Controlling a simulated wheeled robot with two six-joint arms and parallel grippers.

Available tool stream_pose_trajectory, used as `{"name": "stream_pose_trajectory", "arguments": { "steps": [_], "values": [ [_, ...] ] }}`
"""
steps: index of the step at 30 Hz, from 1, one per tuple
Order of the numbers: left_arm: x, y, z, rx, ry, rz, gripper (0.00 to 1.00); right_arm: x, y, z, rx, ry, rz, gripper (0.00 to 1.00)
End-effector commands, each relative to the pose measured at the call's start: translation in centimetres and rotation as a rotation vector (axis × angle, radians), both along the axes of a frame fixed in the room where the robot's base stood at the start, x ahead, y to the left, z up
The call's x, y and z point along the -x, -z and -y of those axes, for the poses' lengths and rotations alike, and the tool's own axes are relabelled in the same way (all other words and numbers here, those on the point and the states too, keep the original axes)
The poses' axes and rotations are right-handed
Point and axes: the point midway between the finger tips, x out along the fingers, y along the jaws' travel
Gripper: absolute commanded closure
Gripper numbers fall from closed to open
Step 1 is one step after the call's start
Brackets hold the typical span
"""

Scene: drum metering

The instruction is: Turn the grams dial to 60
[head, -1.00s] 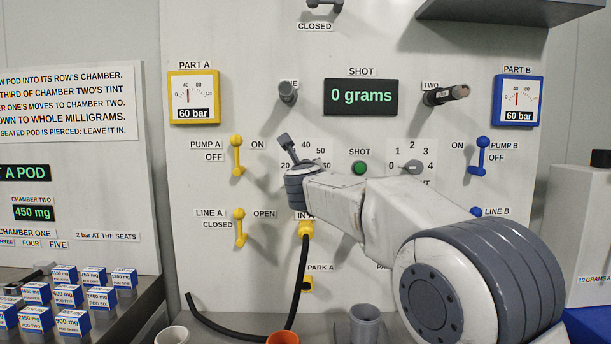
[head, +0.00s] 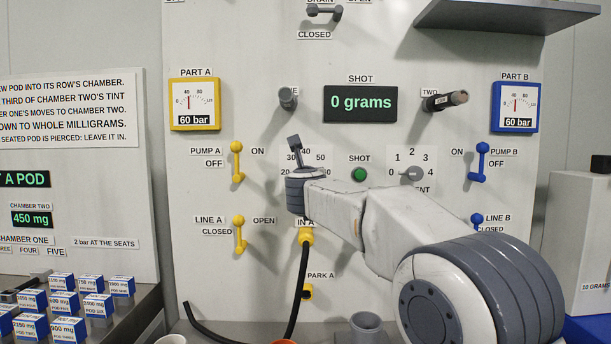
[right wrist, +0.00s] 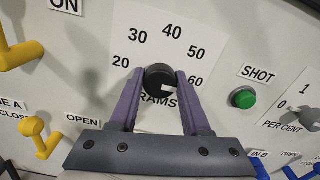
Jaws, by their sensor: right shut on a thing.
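The grams dial is a round black knob (right wrist: 159,76) on a white scale plate (right wrist: 150,50) marked 20, 30, 40, 50 and 60. In the right wrist view my right gripper (right wrist: 158,86) is shut on the knob, one purple-grey finger on each side. A small white mark shows at the knob's lower right, towards the 60 side; its exact reading is unclear. In the head view my right wrist covers the knob and part of the scale (head: 319,158). The shot display (head: 361,104) reads 0 grams. My left gripper is out of view.
The green shot button (head: 360,174) and per cent dial (head: 412,173) are right of the scale. Yellow levers (head: 237,160) stand to its left. A black hose (head: 299,285) hangs below from the yellow inlet. Labelled pods (head: 62,303) sit at the lower left.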

Motion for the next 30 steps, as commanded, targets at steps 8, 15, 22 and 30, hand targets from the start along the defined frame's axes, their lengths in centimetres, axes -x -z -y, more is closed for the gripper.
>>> {"name": "stream_pose_trajectory", "arguments": {
  "steps": [8,15,22,30],
  "values": [
    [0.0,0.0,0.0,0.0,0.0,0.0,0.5,0.0,0.1,0.0,0.0,0.0,-0.002,0.23],
    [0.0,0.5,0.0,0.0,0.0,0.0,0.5,0.8,0.1,-0.1,0.0,-0.001,0.001,0.23],
    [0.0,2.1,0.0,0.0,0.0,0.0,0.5,5.0,0.3,-0.1,-0.001,-0.003,0.0,0.23],
    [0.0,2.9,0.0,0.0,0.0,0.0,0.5,9.4,0.1,-0.1,-0.001,-0.002,-0.001,0.23]
  ]
}}
